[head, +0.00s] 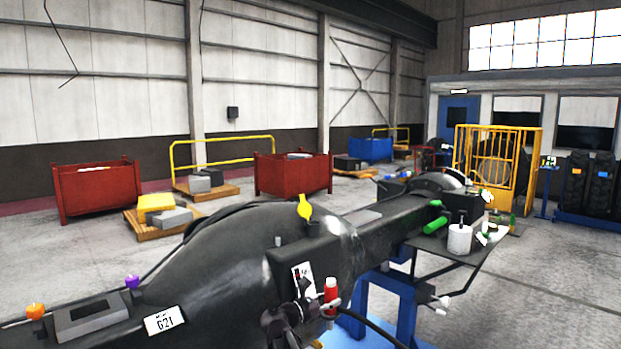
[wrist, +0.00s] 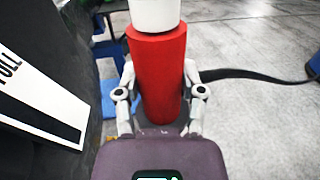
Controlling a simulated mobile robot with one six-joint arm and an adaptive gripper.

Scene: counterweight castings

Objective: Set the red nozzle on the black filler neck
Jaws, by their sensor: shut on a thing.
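The red nozzle (head: 331,293) stands roughly upright beside the large black casting in the head view, with a white top end. It fills the middle of the wrist view (wrist: 158,85), its white end at the top edge. My gripper (head: 322,300) is shut on the nozzle, one finger on each side of it; this also shows in the wrist view (wrist: 160,78). I cannot pick out the black filler neck with certainty among the dark parts of the casting.
The long black casting (head: 215,265) rests on a blue stand (head: 392,297) and carries orange, purple and yellow knobs. A dark hose (wrist: 245,75) runs right behind the nozzle.

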